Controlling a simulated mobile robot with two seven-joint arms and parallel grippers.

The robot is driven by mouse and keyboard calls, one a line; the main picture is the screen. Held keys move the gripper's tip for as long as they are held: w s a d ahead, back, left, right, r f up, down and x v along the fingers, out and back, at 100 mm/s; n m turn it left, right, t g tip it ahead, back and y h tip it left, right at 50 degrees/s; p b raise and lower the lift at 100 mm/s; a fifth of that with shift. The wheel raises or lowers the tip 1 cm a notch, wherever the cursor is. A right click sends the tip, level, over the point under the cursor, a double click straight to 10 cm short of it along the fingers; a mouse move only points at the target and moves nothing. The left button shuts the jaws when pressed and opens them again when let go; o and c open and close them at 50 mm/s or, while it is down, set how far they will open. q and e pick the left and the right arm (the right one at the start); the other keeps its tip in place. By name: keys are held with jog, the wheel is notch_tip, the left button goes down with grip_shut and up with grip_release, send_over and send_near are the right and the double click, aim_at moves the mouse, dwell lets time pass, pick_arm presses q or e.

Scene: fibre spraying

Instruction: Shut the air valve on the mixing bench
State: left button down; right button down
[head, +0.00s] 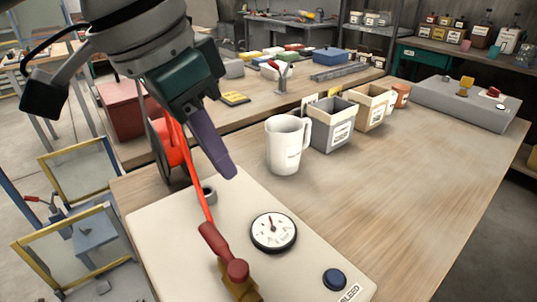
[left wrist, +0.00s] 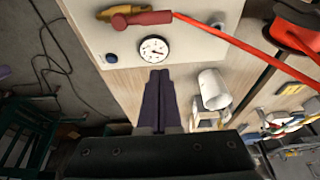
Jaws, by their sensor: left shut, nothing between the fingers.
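The air valve has a brass body (head: 243,289) and a dark red handle (head: 213,240), at the near edge of a pale panel (head: 160,233) on the mixing bench. A bright red hose (head: 199,190) runs from the valve toward a red reel. In the left wrist view the valve's red handle (left wrist: 150,18) lies roughly in line with the hose. My left gripper (head: 229,172) is shut and empty, its purple fingers pointing down above the far part of the panel, apart from the valve. Its fingers also show in the left wrist view (left wrist: 158,76). My right gripper is out of view.
A round gauge (head: 273,232) and a dark blue button (head: 335,279) sit on the panel beside the valve. A white mug (head: 286,146) and a grey bin (head: 332,128) stand beyond.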

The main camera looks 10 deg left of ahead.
aim_at(222, 249)
pick_arm(q)
jog(key=b+x, duration=0.1)
jog(key=x, duration=0.9)
jog(key=shift+s+a+p, duration=0.8)
jog(key=shift+s+a, duration=0.25)
jog(key=shift+s, duration=0.1)
jog(key=shift+s+a, duration=0.25)
jog(key=shift+s, duration=0.15)
jog(key=shift+a+r+p, duration=0.1)
jog(key=shift+p, duration=0.5)
jog(key=shift+s+n, duration=0.1)
jog(key=shift+n, duration=0.3)
jog(key=shift+p, duration=0.3)
